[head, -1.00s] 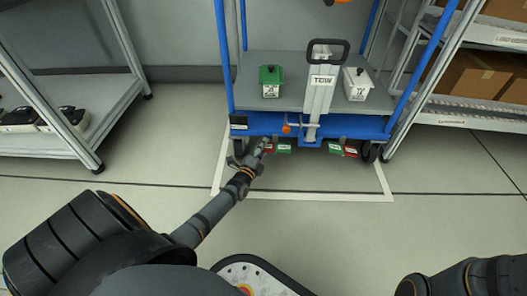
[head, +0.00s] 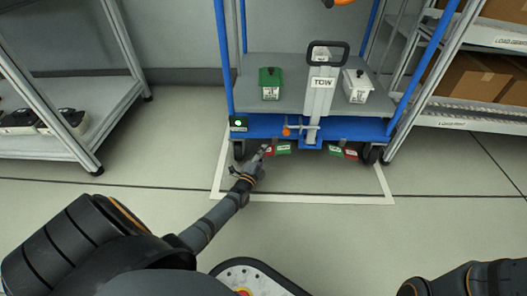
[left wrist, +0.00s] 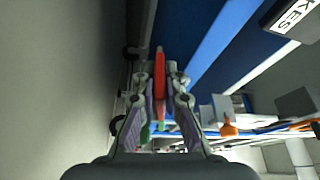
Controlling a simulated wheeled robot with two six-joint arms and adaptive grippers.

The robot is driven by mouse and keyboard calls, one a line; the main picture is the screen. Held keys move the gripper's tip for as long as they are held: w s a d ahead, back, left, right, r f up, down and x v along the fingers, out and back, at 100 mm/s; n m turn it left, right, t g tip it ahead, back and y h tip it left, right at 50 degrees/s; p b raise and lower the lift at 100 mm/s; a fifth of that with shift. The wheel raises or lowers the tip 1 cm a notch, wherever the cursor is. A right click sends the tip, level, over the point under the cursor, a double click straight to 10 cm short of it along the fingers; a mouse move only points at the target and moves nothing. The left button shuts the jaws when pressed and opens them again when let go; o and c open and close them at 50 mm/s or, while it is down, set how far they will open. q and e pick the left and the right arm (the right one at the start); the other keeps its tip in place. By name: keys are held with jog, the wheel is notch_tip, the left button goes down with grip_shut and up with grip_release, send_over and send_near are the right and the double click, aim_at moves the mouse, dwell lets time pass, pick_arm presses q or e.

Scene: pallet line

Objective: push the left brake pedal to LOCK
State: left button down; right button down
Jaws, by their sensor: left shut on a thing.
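The blue cart (head: 300,127) stands inside a white floor outline. Under its front left edge is the left brake pedal, with a red part (head: 268,149) and a green part (head: 284,149); their labels are too small to read. My left gripper (head: 262,153) is at the red part, from the front. In the left wrist view the red part (left wrist: 159,72) lies between the two fingers of the gripper (left wrist: 160,105), which are shut on it. A small indicator (head: 238,123) at the cart's left corner glows green. My right gripper is out of view.
A second green and red pedal pair (head: 342,151) hangs under the cart's right side. A green box (head: 270,83), a white box (head: 357,85) and a TOW post (head: 319,98) are on the deck. Shelves flank the cart. Floor in front is clear.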

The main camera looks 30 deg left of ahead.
pick_arm(q)
jog(key=c, duration=1.4)
grip_release()
jog(key=shift+c, duration=0.2)
jog(key=s, duration=0.4)
jog(key=s+d+f, duration=0.1)
jog(key=s, duration=0.3)
jog(key=s+d, duration=0.1)
jog(key=s, duration=0.3)
jog(key=shift+f, duration=0.15)
jog(key=shift+w, duration=0.1)
